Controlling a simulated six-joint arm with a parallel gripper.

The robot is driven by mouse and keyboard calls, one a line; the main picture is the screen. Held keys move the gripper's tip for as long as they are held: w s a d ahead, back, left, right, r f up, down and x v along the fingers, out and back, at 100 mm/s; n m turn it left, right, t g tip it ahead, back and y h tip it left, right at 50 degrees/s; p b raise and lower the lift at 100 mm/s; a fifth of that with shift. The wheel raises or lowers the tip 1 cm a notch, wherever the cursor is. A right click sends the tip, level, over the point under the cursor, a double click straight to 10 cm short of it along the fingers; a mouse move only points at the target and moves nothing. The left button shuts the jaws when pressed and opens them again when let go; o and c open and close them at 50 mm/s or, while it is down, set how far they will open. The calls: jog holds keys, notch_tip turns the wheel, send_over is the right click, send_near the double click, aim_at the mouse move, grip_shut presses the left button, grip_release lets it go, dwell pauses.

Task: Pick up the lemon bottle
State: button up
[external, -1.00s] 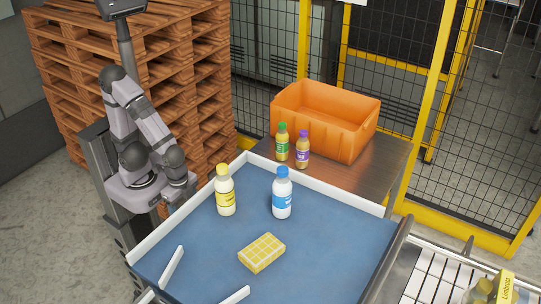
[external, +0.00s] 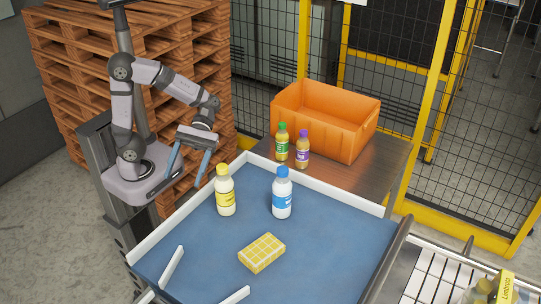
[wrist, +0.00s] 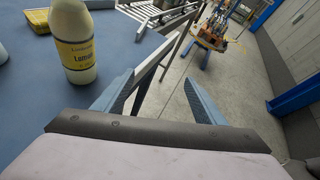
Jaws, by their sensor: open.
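The lemon bottle (external: 225,192) stands upright on the blue table, with a yellow cap and a yellow label. In the wrist view the lemon bottle (wrist: 74,40) is at upper left, its top cut off by the frame edge. My gripper (external: 187,168) is open and empty, to the left of the bottle near the table's white left rim. In the wrist view my gripper (wrist: 158,100) has its fingers spread apart, and the bottle is outside them to the left.
A white bottle with a blue cap (external: 282,195) stands right of the lemon bottle. A yellow checked block (external: 262,253) lies nearer the front. White rims (external: 186,214) edge the blue table (external: 205,262). Behind are an orange crate (external: 318,130), a green-capped bottle (external: 282,143) and a purple-capped bottle (external: 302,150).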

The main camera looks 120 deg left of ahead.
notch_tip(320, 180, up, 5)
jog(key=w+a+n+t+h, duration=0.1)
jog(key=w+a+n+t, duration=0.1)
jog(key=a+n+t, duration=0.1)
jog(key=t+h+b, duration=0.1)
jog(key=t+b, duration=0.1)
jog(key=b, duration=0.7)
send_near(226, 193)
jog(key=s+d+r, duration=0.1)
jog(key=s+d, duration=0.1)
jog(key=s, duration=0.1)
jog(key=shift+m+t, duration=0.5)
jog(key=shift+m, duration=0.3)
jog(key=w, duration=0.1)
jog(key=w+f, duration=0.1)
jog(key=w+d+b, duration=0.1)
jog(key=shift+w+f, duration=0.35)
jog(key=shift+f, duration=0.05)
jog(key=shift+w+d+f, duration=0.15)
jog(key=shift+w+f, duration=0.05)
jog(key=shift+w, duration=0.2)
jog(key=shift+r+p+x, duration=0.2)
jog(key=shift+p+x, duration=0.4)
jog(key=shift+x, duration=0.95)
jog(key=shift+r+p+x, duration=0.15)
jog(key=shift+p+x, duration=0.45)
jog(key=shift+x, duration=0.9)
jog(key=shift+w+d+f, duration=0.1)
jog(key=shift+w+d, duration=0.25)
jog(key=shift+d, duration=0.15)
